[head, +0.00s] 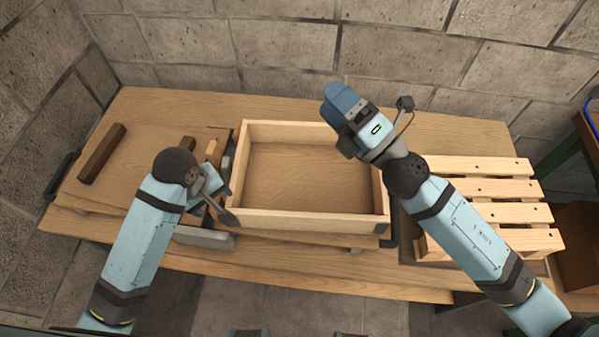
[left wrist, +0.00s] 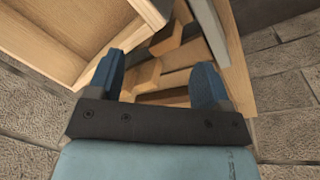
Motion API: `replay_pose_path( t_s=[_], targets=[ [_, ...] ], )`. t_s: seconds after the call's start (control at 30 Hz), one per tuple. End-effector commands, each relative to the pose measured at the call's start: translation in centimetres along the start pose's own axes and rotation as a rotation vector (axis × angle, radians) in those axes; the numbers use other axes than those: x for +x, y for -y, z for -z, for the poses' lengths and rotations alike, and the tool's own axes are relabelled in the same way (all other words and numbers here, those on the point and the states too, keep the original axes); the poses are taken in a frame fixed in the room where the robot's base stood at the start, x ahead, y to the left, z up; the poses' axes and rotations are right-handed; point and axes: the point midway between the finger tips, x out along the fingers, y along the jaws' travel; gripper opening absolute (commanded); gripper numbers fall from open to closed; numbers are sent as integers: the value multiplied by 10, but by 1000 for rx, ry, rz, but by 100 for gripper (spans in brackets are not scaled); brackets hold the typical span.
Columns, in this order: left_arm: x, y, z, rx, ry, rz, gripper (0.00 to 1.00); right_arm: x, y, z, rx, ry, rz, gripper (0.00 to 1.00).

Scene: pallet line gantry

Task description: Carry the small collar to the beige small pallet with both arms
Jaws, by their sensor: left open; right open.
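The small collar (head: 300,222), a pale open wooden frame with dark corner fittings, lies in the middle of the bench in the head view. In the left wrist view its corner (left wrist: 95,45) is at upper left. The beige small pallet (head: 505,188), made of slats, lies to its right, partly behind my right arm. My left gripper (head: 222,207) is at the collar's left side near the front corner; its blue fingers (left wrist: 160,80) are apart with nothing gripped.
A dark brown wood block (head: 102,153) lies at the bench's left end. Several wood and grey pieces lie beside the collar's left wall. A stone block wall (head: 280,50) stands close behind the bench (head: 120,240). A green-framed stand (head: 570,140) is at the far right.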

Motion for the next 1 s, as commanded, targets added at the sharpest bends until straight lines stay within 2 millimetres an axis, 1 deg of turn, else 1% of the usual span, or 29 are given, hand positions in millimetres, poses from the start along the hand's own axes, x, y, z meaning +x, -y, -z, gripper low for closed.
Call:
replay_pose_path(
  t_s=[0.03, 0.07, 0.1, 0.13, 0.17, 0.2, 0.27, 0.3, 0.37, 0.4, 0.43, 0.47, 0.5, 0.6, 0.63, 0.7, 0.77, 1.0],
  targets=[
    [0, -10, 12, -63, 2, 10, 72, 8, 6, 16, -149, -160, -17, 72],
    [0, -15, 18, -106, 5, 18, 72, 10, 11, 27, -239, -261, -25, 72],
    [1, -22, 25, -165, 10, 29, 72, 9, 22, 40, -357, -399, -29, 72],
    [0, -27, 32, -209, 12, 37, 72, 6, 33, 49, -444, -504, -27, 72],
    [0, -32, 37, -254, 15, 46, 72, 2, 45, 54, -530, -609, -20, 72],
    [0, -39, 45, -313, 16, 59, 72, -7, 63, 59, -640, -751, -4, 72],
    [-2, -48, 58, -405, 15, 78, 72, -25, 94, 56, -796, -966, 37, 72],
    [-4, -54, 66, -467, 13, 93, 72, -40, 115, 47, -893, -1111, 77, 72],
    [-8, -62, 79, -556, 9, 112, 72, -64, 144, 25, -1017, -1319, 152, 72],
    [-10, -67, 87, -612, 4, 125, 72, -80, 160, 6, -1085, -1448, 210, 72],
    [-12, -70, 92, -650, 1, 133, 72, -92, 171, -10, -1127, -1539, 257, 72],
    [-13, -74, 97, -688, -3, 141, 72, -103, 179, -26, -1161, -1622, 303, 72],
    [-16, -77, 103, -733, -8, 152, 72, -117, 187, -48, -1197, -1723, 366, 72],
    [-20, -83, 115, -820, -18, 171, 72, -143, 197, -92, -1245, -1911, 499, 72],
    [-21, -84, 117, -839, -21, 174, 72, -148, 198, -102, -1253, -1950, 530, 72],
    [-23, -86, 120, -868, -25, 181, 72, -157, 199, -118, -1258, -2012, 582, 72],
    [-23, -87, 122, -883, -26, 185, 72, -160, 199, -125, -1261, -2039, 605, 72],
    [-24, -87, 122, -887, -26, 185, 72, -162, 199, -126, -1260, -2046, 610, 72]
  ],
)
